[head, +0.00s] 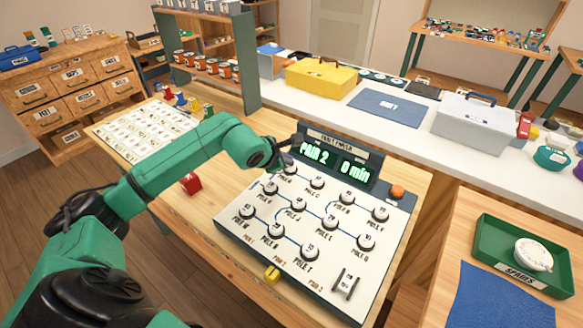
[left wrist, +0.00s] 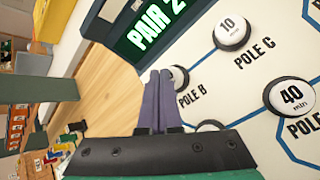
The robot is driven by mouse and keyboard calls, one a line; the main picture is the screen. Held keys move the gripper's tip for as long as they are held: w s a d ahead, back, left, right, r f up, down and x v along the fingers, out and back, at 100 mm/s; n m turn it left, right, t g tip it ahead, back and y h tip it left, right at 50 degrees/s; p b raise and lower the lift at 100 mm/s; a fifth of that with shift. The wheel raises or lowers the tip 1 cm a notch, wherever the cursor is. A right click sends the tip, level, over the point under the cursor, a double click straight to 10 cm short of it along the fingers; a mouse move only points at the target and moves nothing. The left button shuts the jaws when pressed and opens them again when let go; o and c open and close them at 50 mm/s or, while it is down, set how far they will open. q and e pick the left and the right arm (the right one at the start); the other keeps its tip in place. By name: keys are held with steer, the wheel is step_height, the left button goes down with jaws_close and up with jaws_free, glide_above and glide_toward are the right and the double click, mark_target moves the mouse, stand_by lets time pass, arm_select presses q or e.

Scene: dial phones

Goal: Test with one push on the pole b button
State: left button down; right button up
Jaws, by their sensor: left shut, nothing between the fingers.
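The test board (head: 225,218) has several white round buttons with black rims, joined by blue lines. Its display (head: 335,165) reads "PAIR 2" and "0 min". The pole B button (left wrist: 180,76) is at the board's upper left in the left wrist view, partly hidden by my fingers; its label is readable below it. The pole C button (head: 318,182) is beside it, and it also shows in the left wrist view (left wrist: 232,31). My left gripper (head: 287,161) is shut and empty, its tips at or just above the pole B button; contact cannot be told. My right gripper is out of view.
An orange button (head: 397,191) sits at the board's right edge and a yellow piece (head: 272,272) at its front. A red block (head: 191,183) lies left of the board. A sheet of labels (head: 140,132) is further left. A green tray (head: 485,250) stands at right.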

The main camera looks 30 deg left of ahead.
arm_select(q)
steer(key=shift+f+b, duration=0.3)
steer(key=shift+f, duration=0.05)
stand_by(0.6)
steer(key=shift+r, duration=0.75)
step_height(320, 180, up, 6)
steer(key=p, duration=0.3)
stand_by(0.6)
